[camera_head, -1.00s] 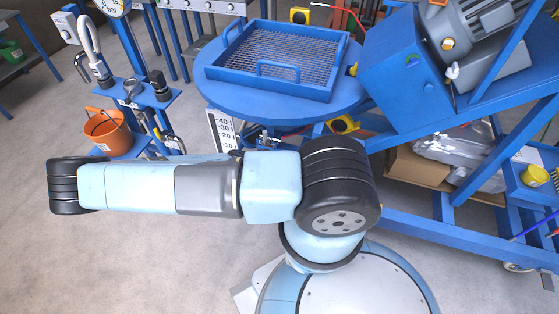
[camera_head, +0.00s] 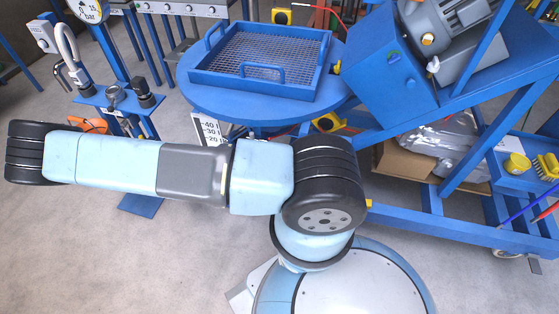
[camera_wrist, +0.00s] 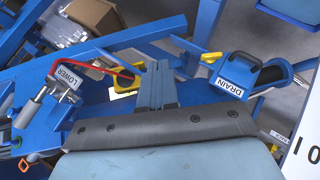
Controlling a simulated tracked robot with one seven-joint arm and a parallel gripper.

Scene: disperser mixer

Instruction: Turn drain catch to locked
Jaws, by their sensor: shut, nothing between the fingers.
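In the wrist view, a blue body labelled DRAIN (camera_wrist: 245,75) sits right of centre, with a dark cylinder behind its right end. A small yellow catch-like piece (camera_wrist: 210,57) is at its upper left; I cannot tell whether it is the drain catch or how it is set. My gripper (camera_wrist: 158,68) points up the picture from the bottom centre. Its fingers are shut together and empty, apart from the drain body and left of it. In the head view my arm reaches left, and the gripper is hidden.
A yellow-framed part (camera_wrist: 124,84) lies between. The head view shows a round blue table (camera_head: 205,93) bearing a mesh tray (camera_head: 212,78), and a cardboard box (camera_head: 405,164).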

